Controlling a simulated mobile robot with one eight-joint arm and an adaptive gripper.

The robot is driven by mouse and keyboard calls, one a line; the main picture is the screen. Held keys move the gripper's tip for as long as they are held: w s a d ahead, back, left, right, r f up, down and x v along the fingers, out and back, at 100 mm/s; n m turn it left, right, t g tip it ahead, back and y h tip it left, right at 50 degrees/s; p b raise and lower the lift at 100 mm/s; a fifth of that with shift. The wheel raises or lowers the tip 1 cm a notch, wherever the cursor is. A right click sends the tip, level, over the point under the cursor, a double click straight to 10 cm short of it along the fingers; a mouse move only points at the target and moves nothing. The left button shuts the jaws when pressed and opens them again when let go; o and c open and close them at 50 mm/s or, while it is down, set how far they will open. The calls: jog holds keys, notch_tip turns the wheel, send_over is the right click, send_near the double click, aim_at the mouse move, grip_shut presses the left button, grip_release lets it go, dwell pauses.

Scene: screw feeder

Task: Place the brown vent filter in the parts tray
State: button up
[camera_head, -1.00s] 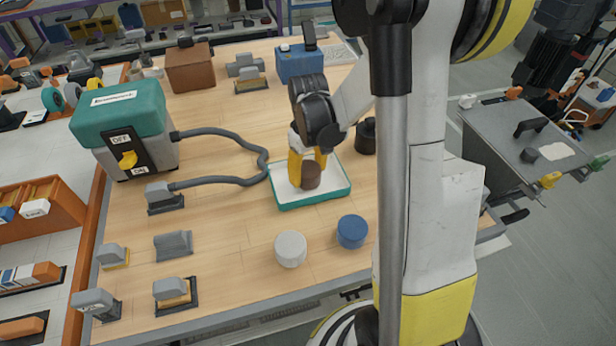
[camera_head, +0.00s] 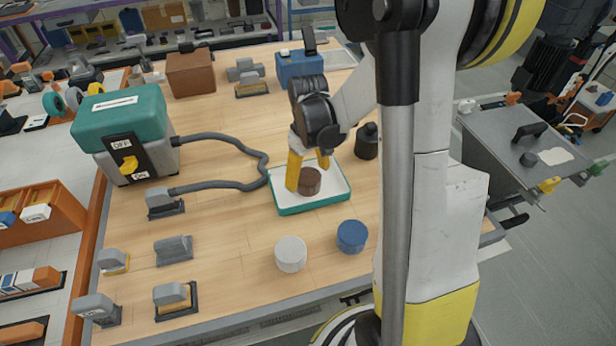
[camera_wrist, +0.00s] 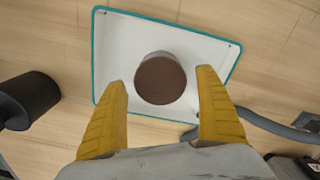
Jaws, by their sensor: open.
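The brown vent filter (camera_head: 309,182) is a short cylinder standing upright inside the parts tray (camera_head: 338,203), which is white with a teal rim. In the wrist view the filter (camera_wrist: 161,80) sits on the tray floor (camera_wrist: 118,42), clear of the walls. My gripper (camera_head: 307,182) has yellow fingers and is over the tray. In the wrist view my gripper (camera_wrist: 162,82) is open, with a finger on each side of the filter and a visible gap to both. It holds nothing.
A white cylinder (camera_head: 291,254) and a blue one (camera_head: 352,236) stand in front of the tray. A dark bottle (camera_head: 367,141) is to its right. A teal-topped machine (camera_head: 124,135) with grey hoses stands left, one hose reaching near the tray.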

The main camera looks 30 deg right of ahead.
aim_at(308, 176)
notch_tip(308, 176, up, 10)
jog(key=p, duration=0.3)
jog(key=s+a+r+m+t, duration=0.1)
jog(key=s+a+r+t, duration=0.6)
jog(key=s+a+r, duration=0.3)
jog(key=s+a, duration=0.1)
jog(key=a, duration=0.2)
jog(key=shift+s+a+m, duration=0.3)
jog(key=shift+s, duration=0.05)
jog(key=shift+d, duration=0.1)
